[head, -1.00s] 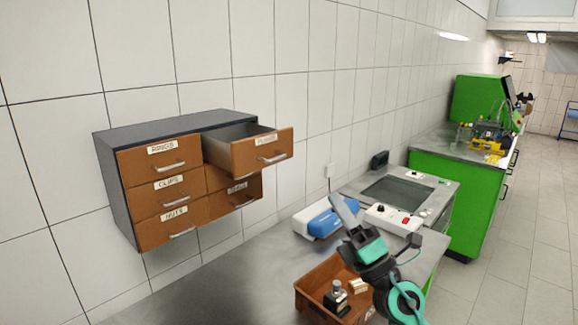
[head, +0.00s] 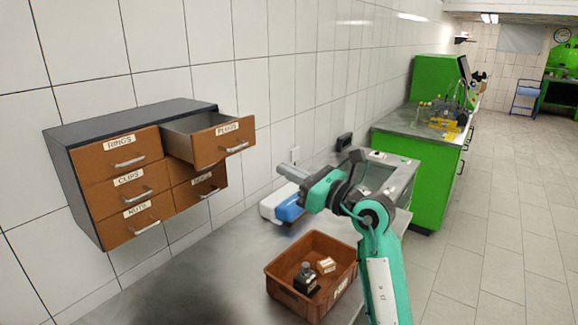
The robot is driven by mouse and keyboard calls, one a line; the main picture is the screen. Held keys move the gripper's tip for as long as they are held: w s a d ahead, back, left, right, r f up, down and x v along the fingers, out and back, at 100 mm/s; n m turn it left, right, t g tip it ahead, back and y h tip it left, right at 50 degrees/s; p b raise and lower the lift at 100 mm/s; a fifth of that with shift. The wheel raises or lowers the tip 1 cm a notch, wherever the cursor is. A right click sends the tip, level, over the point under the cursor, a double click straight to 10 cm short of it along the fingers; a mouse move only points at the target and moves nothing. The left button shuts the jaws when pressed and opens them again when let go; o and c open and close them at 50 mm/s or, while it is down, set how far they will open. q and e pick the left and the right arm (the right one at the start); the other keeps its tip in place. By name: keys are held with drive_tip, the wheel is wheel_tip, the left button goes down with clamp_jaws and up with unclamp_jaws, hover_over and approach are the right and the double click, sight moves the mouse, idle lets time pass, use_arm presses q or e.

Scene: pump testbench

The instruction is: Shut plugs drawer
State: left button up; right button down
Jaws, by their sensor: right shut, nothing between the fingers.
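The plugs drawer (head: 224,142) is the top right drawer of the wall-mounted cabinet (head: 75,190). It is pulled well out, and its open inside shows behind the brown front. Its metal handle (head: 237,147) is on the front, under the PLUGS label. My right gripper (head: 282,169) is shut and empty, to the right of the drawer front and apart from it, pointing left toward the cabinet. My left gripper is not in view.
The other drawers, such as RINGS (head: 122,152), look shut. A brown crate (head: 283,290) holding a dark bottle and a small box stands on the metal bench (head: 200,290). Green cabinets (head: 405,190) stand farther back.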

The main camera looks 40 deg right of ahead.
sight(241, 147)
drive_tip(key=p+x, duration=0.4)
drive_tip(key=x, duration=0.5)
drive_tip(key=shift+w+a+r, duration=0.15)
drive_tip(key=shift+w+r, duration=0.05)
drive_tip(key=shift+w, duration=0.1)
drive_tip(key=shift+w+a, duration=0.2)
drive_tip(key=shift+w, duration=0.25)
drive_tip(key=shift+w, duration=0.15)
drive_tip(key=x, duration=0.4)
drive_tip(key=f+x, duration=0.1)
drive_tip(key=x, duration=0.3)
drive_tip(key=f+x, duration=0.1)
drive_tip(key=x, duration=0.3)
drive_tip(key=shift+w+a+f, duration=0.1)
drive_tip(key=shift+w+a, duration=0.05)
drive_tip(key=shift+w, duration=0.4)
drive_tip(key=shift+r, duration=0.3)
